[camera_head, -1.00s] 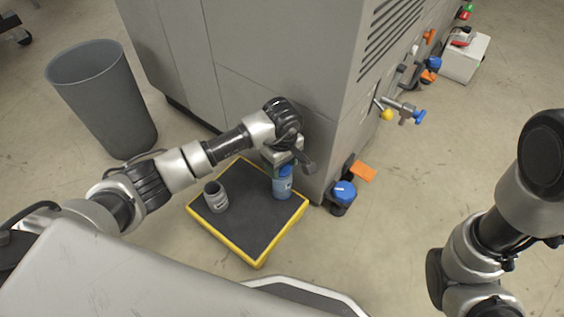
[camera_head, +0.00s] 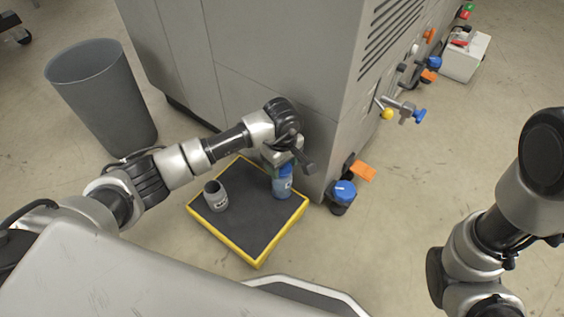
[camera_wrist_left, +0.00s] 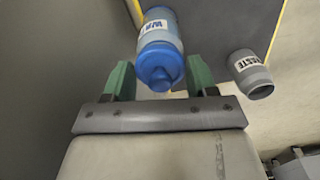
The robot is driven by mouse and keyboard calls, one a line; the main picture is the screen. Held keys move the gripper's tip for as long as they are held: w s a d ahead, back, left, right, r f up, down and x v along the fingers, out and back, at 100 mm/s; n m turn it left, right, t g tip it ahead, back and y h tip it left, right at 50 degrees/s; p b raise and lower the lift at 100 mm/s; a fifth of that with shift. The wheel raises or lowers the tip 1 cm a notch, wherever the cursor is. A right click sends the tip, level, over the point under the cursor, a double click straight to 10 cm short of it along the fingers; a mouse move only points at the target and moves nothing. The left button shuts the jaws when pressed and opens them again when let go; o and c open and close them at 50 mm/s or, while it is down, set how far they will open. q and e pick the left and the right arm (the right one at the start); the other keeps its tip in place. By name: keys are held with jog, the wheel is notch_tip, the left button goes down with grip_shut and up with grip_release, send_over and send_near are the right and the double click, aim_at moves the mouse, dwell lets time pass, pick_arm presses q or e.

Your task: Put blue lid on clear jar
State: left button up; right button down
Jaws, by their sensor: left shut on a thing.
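The clear jar (camera_head: 283,187), bluish with a white label, stands on the dark mat of a yellow-edged platform, under my left gripper (camera_head: 284,161). In the left wrist view the blue lid (camera_wrist_left: 160,65) sits at the mouth of the jar (camera_wrist_left: 158,22), between the green fingers of my left gripper (camera_wrist_left: 160,80), which is shut on it. The lid looks in line with the jar; I cannot tell whether it is fully seated. My right gripper is out of view; only part of that arm shows at the right.
An open grey jar (camera_head: 216,196) labelled waste stands left on the platform (camera_head: 245,215). A grey machine (camera_head: 290,70) rises close behind. A blue-topped dark container (camera_head: 343,196) and an orange tag (camera_head: 364,171) are right of the platform. A grey bin (camera_head: 100,100) stands at left.

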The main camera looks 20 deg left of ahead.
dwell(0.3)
pick_arm(q)
jog(key=o, duration=1.2)
jog(key=shift+r, duration=0.1)
